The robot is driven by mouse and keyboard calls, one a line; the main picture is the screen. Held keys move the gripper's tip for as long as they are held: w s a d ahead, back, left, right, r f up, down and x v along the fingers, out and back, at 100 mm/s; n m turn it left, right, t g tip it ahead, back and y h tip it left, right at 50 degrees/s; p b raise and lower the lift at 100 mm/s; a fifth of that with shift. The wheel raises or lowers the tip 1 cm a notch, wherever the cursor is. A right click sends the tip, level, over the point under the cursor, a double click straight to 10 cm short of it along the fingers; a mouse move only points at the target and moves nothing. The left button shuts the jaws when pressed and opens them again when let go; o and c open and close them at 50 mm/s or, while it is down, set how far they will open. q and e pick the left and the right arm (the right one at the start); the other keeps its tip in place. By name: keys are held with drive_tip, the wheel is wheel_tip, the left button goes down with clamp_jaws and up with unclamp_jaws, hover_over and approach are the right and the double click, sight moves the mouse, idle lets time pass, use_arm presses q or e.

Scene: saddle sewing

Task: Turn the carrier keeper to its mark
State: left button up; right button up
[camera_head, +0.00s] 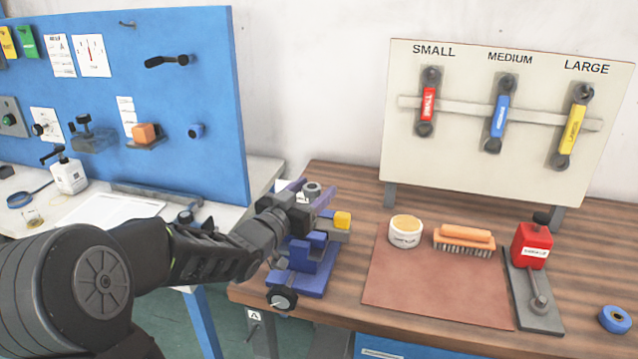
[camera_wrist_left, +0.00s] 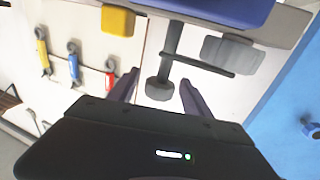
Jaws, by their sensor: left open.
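A blue fixture (camera_head: 303,270) stands at the left end of the wooden bench, with a yellow block (camera_head: 342,220) on its grey upper part. A grey knob on a dark stem (camera_head: 313,187) shows at its top; I take this as the carrier keeper, but cannot be sure. My left gripper (camera_head: 309,192) is open at the fixture's top. In the left wrist view, the knob end (camera_wrist_left: 160,89) lies between the two spread purple fingers (camera_wrist_left: 160,93), with gaps on both sides. I cannot make out a mark. My right gripper is out of view.
A brown mat (camera_head: 420,290) holds a white tin (camera_head: 405,232) and a brush (camera_head: 464,240). A board with three coloured handles (camera_head: 500,140) stands behind. A blue pegboard (camera_head: 200,90) rises at left.

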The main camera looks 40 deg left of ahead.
use_arm(q)
drive_tip(key=shift+w+a, duration=0.1)
drive_tip(key=shift+w, duration=1.25)
clamp_jaws()
idle(0.4)
